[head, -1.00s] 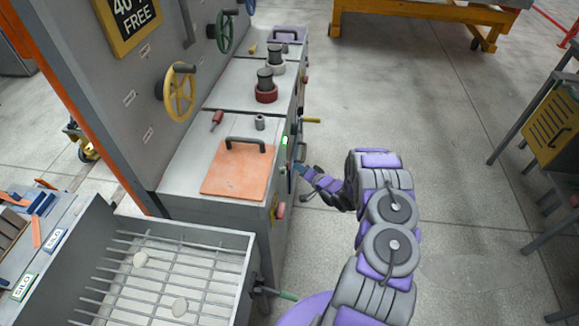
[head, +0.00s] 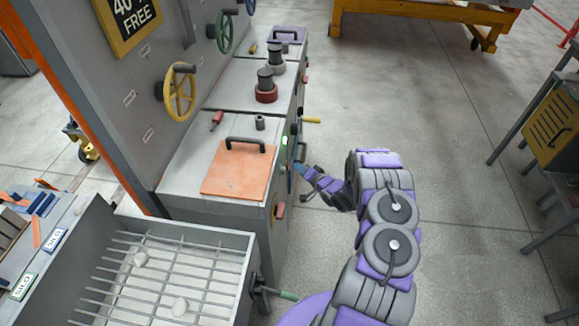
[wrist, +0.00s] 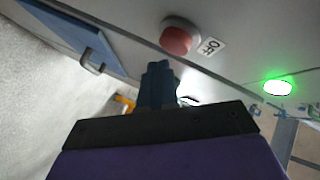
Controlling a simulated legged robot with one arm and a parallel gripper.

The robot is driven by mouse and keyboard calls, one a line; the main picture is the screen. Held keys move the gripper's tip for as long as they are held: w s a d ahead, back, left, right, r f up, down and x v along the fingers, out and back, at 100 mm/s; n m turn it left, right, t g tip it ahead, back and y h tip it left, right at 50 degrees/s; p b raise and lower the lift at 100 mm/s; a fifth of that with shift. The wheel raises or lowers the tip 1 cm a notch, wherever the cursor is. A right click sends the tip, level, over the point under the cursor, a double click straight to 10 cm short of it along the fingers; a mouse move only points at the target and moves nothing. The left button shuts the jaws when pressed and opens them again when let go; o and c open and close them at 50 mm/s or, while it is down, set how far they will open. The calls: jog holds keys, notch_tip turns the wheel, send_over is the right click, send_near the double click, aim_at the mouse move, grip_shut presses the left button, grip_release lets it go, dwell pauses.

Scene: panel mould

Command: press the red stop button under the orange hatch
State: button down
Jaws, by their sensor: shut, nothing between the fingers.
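The orange hatch (head: 238,170) lies flat and closed on the top of the grey cabinet, with a black handle on it. In the wrist view a round red button (wrist: 177,38) in a pale collar sits on the grey panel beside a label reading OFF (wrist: 211,46). My gripper (wrist: 158,72) is shut and empty, its dark blue fingers pointing toward the panel just below the button in the picture. I cannot tell whether the tips touch anything. In the head view my gripper (head: 296,168) is at the cabinet's front face, right of the hatch, partly hidden by my wrist.
A lit green lamp (wrist: 277,87) is on the panel, right of the button. A blue panel with a handle (wrist: 85,45) is at left. A yellow handwheel (head: 180,91) and a grated tray (head: 247,262) flank the cabinet top.

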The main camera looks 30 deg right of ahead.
jog(key=shift+w+a+r, duration=0.1)
jog(key=shift+a, duration=0.05)
jog(key=shift+w+a+p, duration=0.15)
jog(key=shift+a+p, duration=0.1)
jog(key=shift+p, duration=0.05)
jog(key=shift+w+a, duration=0.25)
jog(key=shift+a, duration=0.15)
dwell(1.0)
jog(key=shift+d, duration=0.1)
jog(key=shift+s+d, duration=0.5)
jog(key=shift+d, duration=0.1)
jog(key=s+d, duration=0.1)
jog(key=d, duration=0.1)
jog(key=s+d+b, duration=0.1)
jog(key=s+d, duration=0.1)
dwell(0.7)
dwell(0.7)
